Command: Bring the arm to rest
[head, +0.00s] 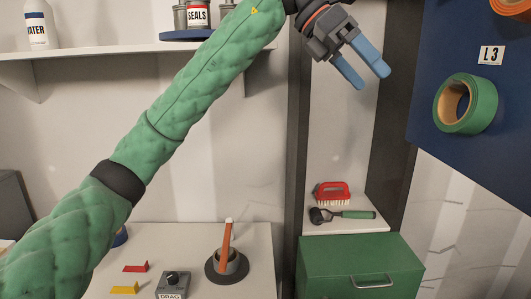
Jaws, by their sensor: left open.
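My left arm, in a green quilted sleeve, reaches from the lower left to the top middle of the head view. My left gripper (364,76) is at its end, high up, with two blue fingers pointing down and to the right. The fingers are apart with nothing between them. It hangs in free air, left of the blue panel and clear of the objects below. My right gripper is not in view.
A blue panel (432,100) at right holds a green tape roll (488,106). A white shelf (110,60) carries a water bottle (38,28) and tins (198,16). Below are a bench (190,237), a holder (227,265), a red brush (333,192) and a green drawer unit (345,262).

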